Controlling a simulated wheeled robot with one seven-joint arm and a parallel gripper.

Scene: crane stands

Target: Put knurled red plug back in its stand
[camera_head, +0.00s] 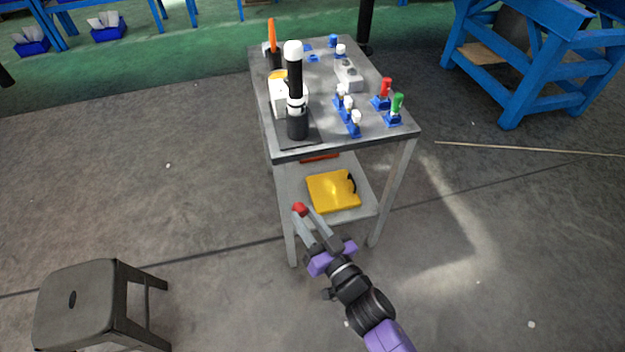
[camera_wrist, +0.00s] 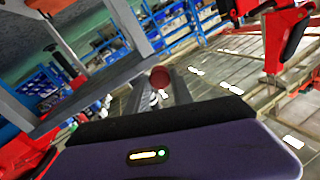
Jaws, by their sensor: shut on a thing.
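My gripper (camera_head: 313,222) is shut on a small red plug (camera_head: 299,209), which sits at the fingertips in front of the table's lower shelf. The red plug also shows between the fingers in the wrist view (camera_wrist: 160,76). On the table top, a red plug-like piece (camera_head: 385,88) stands upright in a blue stand (camera_head: 380,103) near the right edge. A green one (camera_head: 397,103) stands in a blue stand beside it. Several blue stands with white-topped pieces (camera_head: 348,104) stand in a row left of these. I cannot tell which stand belongs to the held plug.
The grey table (camera_head: 345,138) carries a tall black-and-white device (camera_head: 297,100) at its front left and a grey block (camera_head: 348,74) farther back. A yellow case (camera_head: 333,191) lies on the lower shelf. A dark stool (camera_head: 85,300) stands at the lower left.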

